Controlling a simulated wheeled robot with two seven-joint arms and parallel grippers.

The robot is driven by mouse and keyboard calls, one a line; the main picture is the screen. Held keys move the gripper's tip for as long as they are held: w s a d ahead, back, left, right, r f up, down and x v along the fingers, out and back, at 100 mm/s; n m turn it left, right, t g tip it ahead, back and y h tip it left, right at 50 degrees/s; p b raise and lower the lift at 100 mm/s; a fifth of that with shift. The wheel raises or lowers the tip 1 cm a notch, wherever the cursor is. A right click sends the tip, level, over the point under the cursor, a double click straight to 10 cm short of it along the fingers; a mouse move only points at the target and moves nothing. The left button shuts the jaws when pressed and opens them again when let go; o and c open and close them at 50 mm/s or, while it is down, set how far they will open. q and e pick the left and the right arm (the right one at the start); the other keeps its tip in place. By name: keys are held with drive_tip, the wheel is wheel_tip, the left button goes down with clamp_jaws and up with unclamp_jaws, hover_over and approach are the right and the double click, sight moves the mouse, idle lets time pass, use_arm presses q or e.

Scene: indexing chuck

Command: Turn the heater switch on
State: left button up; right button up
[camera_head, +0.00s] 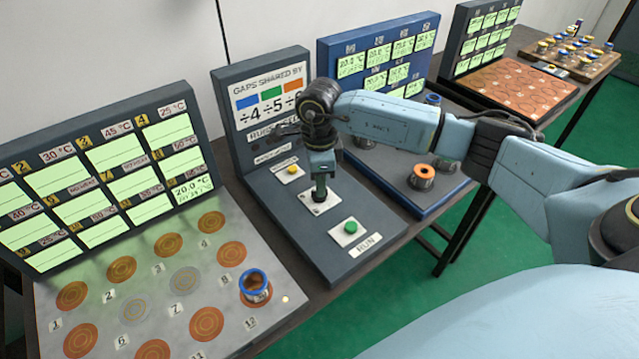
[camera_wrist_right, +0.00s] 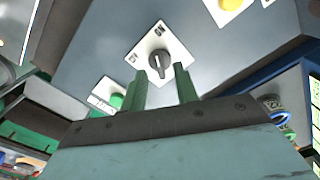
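The switch is a dark grey rotary knob on a white plate with small labels; in the right wrist view the knob (camera_wrist_right: 158,63) lies just ahead of my fingertips. In the head view its plate (camera_head: 309,207) shows on the middle console, and my gripper hides most of the knob. My right gripper (camera_head: 320,190) points down over this plate. In the right wrist view the right gripper's (camera_wrist_right: 162,72) two green fingers are apart, with the knob between or just beyond the tips; I cannot tell whether they touch it. My left gripper is not in view.
A green RUN button (camera_head: 350,227) sits in front of the knob and a yellow button (camera_head: 293,170) behind it. A left board (camera_head: 200,285) holds a blue-rimmed spool (camera_head: 254,287). A blue station (camera_head: 400,178) with an orange-topped spool (camera_head: 423,176) stands to the right.

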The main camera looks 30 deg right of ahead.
wheel_tip(320, 180, up, 12)
drive_tip(key=shift+f, duration=0.15)
idle(0.6)
